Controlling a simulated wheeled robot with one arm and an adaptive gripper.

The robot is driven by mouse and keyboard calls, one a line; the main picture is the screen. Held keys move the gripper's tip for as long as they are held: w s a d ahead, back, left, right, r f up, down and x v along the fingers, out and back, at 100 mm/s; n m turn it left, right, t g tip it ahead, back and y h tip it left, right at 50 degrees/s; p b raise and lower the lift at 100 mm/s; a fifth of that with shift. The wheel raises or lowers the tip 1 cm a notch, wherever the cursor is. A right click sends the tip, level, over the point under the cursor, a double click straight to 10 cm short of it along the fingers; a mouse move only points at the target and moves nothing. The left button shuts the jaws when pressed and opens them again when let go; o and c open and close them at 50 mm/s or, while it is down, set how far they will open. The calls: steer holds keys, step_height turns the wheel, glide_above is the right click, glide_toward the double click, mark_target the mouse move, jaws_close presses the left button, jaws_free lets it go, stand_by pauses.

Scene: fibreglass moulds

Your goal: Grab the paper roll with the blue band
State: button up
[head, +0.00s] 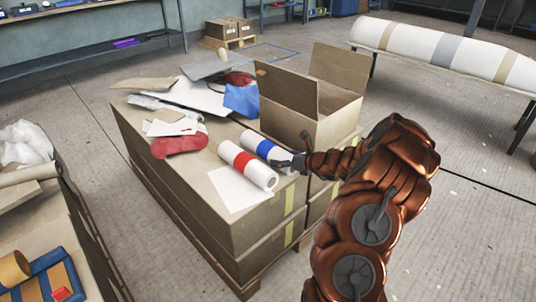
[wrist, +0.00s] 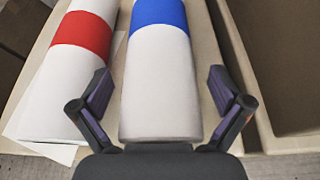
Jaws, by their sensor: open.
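The paper roll with the blue band (head: 256,143) lies on top of the stacked cardboard boxes, near the front right corner. In the wrist view this white roll (wrist: 160,85) runs lengthwise between my open fingers, its blue band toward the top edge. My gripper (head: 291,163) is at the near end of this roll. In the wrist view my gripper (wrist: 158,98) has one finger on each side of the roll, with gaps showing, and it holds nothing. The roll with the red band (head: 248,164) lies just left of it, close to my left finger.
An open cardboard box (head: 315,100) stands right behind the blue-banded roll. A white sheet (head: 233,190) lies under the red-banded roll's side. A red cloth-like piece (head: 180,145), a blue piece (head: 241,99) and loose sheets clutter the left and back of the box top.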

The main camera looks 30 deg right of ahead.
steer(key=shift+w, duration=0.15)
steer(key=shift+c, duration=0.4)
steer(key=shift+a+f, duration=0.15)
steer(key=c, duration=1.5)
